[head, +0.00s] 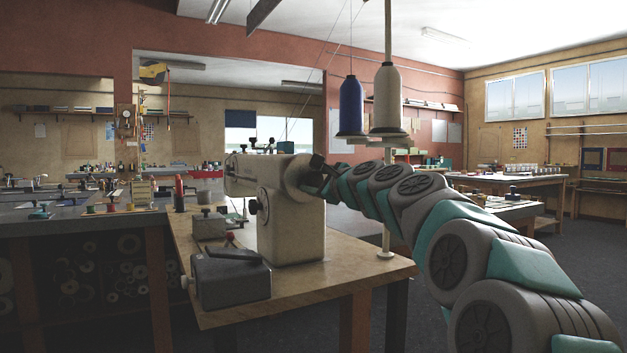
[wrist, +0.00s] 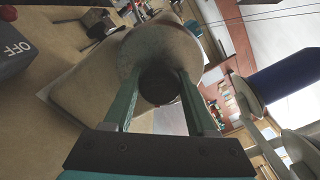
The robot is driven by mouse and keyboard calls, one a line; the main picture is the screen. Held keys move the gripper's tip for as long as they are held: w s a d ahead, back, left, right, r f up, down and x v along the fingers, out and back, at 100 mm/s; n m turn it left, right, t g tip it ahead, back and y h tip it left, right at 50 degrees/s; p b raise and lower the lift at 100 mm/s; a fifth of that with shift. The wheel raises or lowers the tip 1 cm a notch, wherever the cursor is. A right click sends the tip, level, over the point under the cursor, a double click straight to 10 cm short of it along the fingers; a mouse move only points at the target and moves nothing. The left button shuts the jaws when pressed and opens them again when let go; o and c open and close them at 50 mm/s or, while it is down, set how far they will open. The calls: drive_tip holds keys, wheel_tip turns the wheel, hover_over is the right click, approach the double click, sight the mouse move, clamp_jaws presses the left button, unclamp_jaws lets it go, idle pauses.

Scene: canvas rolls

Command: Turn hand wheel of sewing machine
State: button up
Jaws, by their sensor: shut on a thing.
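The cream sewing machine (head: 293,225) stands on a wooden table. Its round, pale hand wheel (head: 297,176) sits on the upper right end and faces my arm. My gripper (head: 318,178) is at the wheel, reaching in from the right. The exact finger contact is partly hidden.
A dark grey box (head: 230,279) sits at the table's front left; a dark block marked OFF (wrist: 15,48) shows in the wrist view. A blue thread cone (head: 351,105) and a white cone (head: 388,98) stand on a post behind my arm. The table's (head: 345,275) front right is clear.

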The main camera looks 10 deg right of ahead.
drive_tip(key=shift+f+m, duration=0.15)
drive_tip(key=shift+m, duration=1.35)
drive_tip(key=o, duration=1.4)
drive_tip(key=shift+d, duration=0.1)
drive_tip(key=shift+c, duration=0.2)
drive_tip(key=v, duration=0.7)
drive_tip(key=shift+s+b, duration=0.35)
